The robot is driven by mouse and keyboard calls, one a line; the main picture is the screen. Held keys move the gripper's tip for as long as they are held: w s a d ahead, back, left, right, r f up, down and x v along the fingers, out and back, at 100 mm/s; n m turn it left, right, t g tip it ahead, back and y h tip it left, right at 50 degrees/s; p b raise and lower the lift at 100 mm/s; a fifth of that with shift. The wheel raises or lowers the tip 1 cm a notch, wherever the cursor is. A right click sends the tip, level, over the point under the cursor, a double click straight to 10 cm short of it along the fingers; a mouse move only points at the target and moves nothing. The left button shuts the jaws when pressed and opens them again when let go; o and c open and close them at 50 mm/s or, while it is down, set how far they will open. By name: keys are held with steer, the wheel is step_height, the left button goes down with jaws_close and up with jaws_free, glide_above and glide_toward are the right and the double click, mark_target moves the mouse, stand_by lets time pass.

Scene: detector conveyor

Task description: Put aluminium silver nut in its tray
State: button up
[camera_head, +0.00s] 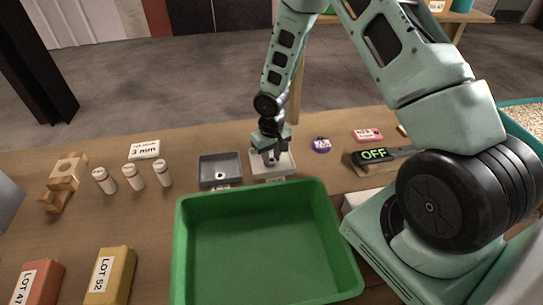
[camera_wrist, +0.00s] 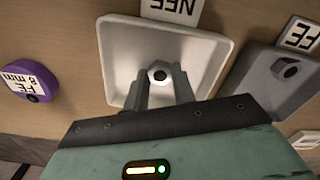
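The aluminium silver nut (camera_wrist: 158,76), a small light hexagonal ring with a dark hole, shows between my fingertips in the wrist view. My gripper (camera_wrist: 159,80) appears shut on it, with a finger against either side. They are over the white tray (camera_wrist: 118,50), which bears an NFE label. In the head view my gripper (camera_head: 270,157) points down into the white tray (camera_head: 284,171) and hides the nut. Whether the nut touches the tray floor I cannot tell.
Left of it in the head view stands a grey tray (camera_head: 205,171) holding another nut (camera_head: 221,175). A green bin (camera_head: 330,235) stands in front. A purple disc (camera_head: 321,145), an OFF display (camera_head: 375,155) and several white bottles (camera_head: 134,176) are nearby.

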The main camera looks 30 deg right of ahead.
mark_target(271, 160)
steer(key=o, duration=0.3)
step_height(271, 160, up, 12)
steer(key=b, duration=0.2)
steer(key=s+a+r+n, duration=0.3)
steer(key=s+a+r, duration=0.45)
steer(key=a, duration=0.45)
steer(key=s+a+r+n, duration=0.2)
steer(key=s+a, duration=0.1)
steer(key=s, duration=0.6)
steer(key=s+a+r+n, duration=0.2)
steer(key=s+a+r, duration=0.1)
steer(key=s, duration=0.6)
steer(key=shift+s+a+n+y, duration=0.3)
steer(key=shift+a+n, duration=0.1)
steer(key=shift+a, duration=0.3)
steer(key=shift+r, duration=0.1)
